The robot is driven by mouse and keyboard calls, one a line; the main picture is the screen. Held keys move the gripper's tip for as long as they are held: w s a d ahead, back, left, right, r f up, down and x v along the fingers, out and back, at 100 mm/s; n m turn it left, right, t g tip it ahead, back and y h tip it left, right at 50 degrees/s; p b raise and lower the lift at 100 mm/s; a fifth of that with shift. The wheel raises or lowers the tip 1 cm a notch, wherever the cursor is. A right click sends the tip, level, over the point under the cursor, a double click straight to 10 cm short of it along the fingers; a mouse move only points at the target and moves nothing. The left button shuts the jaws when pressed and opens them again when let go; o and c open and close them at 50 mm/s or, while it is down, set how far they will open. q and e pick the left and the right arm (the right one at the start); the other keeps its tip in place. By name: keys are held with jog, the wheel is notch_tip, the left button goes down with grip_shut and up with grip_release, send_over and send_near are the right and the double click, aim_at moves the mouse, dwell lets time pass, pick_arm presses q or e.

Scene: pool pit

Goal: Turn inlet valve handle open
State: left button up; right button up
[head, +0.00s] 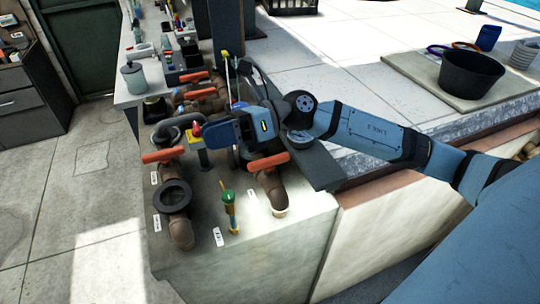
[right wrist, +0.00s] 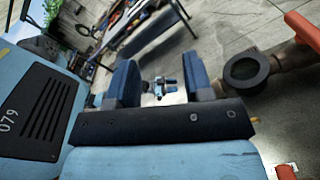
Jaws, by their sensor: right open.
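Several pipe valves with orange-red handles stand on the pit ledge; I cannot read which is the inlet valve. In the head view one handle (head: 163,155) sits at the left above a black ring flange (head: 173,196). Another handle (head: 268,161) is on a brown pipe to the right, and one more (head: 195,76) lies farther back. My right gripper (head: 212,134) is between and above the two nearer handles, open, touching neither as far as I see. In the right wrist view its two blue fingers (right wrist: 160,85) are apart, with no handle between them. A red handle (right wrist: 303,30) shows at the right there. My left gripper is out of view.
A green-and-yellow fitting (head: 229,210) stands at the ledge's front. A grey canister (head: 134,77) stands on the bench at the back left. A black bucket (head: 470,74) rests on a board at the right. The floor at the left is clear.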

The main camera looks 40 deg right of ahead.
jog(key=w+d+f+n+g+h, duration=0.1)
jog(key=d+f+n+g+h, duration=0.15)
jog(key=d+n+h, duration=0.35)
jog(key=h, duration=0.7)
send_near(269, 159)
jog(key=shift+g, duration=0.25)
jog(key=p+x, duration=0.1)
jog(key=x, duration=0.8)
jog(key=shift+w+f+p, duration=0.1)
jog(key=shift+w+p, duration=0.15)
jog(key=shift+p, duration=0.15)
grip_shut()
